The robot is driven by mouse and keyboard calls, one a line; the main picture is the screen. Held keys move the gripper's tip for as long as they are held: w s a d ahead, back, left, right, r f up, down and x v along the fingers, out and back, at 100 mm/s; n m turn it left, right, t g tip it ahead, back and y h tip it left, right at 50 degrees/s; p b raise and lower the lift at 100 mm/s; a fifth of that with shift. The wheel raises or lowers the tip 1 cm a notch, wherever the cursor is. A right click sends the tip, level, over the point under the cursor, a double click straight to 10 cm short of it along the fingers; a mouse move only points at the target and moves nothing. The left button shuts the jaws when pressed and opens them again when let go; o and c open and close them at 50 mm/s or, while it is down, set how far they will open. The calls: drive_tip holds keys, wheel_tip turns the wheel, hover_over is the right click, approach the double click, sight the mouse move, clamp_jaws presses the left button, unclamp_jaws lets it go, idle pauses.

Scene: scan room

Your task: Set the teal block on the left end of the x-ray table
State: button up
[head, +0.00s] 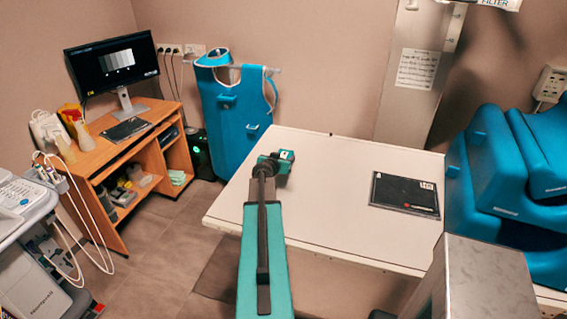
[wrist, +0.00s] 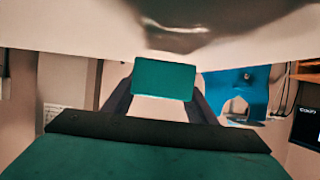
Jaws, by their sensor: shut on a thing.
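The teal block (head: 286,156) is at the end of my arm, over the left part of the white x-ray table (head: 330,190) in the head view. In the wrist view the teal block (wrist: 163,79) sits between the two dark fingers of my gripper (wrist: 162,92). My gripper (head: 277,163) is shut on it. The table surface (wrist: 60,30) fills the top of the wrist view, close to the block. I cannot tell whether the block touches the table. My arm hides part of the table's left end in the head view.
A dark flat panel (head: 405,194) lies on the table's right part. Teal cushions (head: 510,165) stand at the right. A blue apron (head: 232,105) hangs behind the table's left end. A wooden desk (head: 110,155) with a monitor (head: 112,65) stands at the left. The table between block and panel is clear.

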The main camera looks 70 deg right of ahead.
drive_tip(key=f, duration=0.2)
drive_tip(key=shift+s+f, duration=0.2)
drive_tip(key=shift+f, duration=0.1)
drive_tip(key=shift+w+f, duration=0.1)
drive_tip(key=shift+f, duration=0.15)
drive_tip(key=shift+w+a+f, duration=0.1)
drive_tip(key=shift+w+a, duration=0.05)
drive_tip(key=shift+w, duration=0.1)
drive_tip(key=shift+f+b, duration=0.15)
drive_tip(key=shift+b, duration=0.2)
drive_tip(key=o, duration=1.2)
drive_tip(key=shift+s, duration=0.1)
drive_tip(key=shift+o, duration=0.2)
drive_tip(key=shift+r+p, duration=0.2)
drive_tip(key=shift+p, duration=0.15)
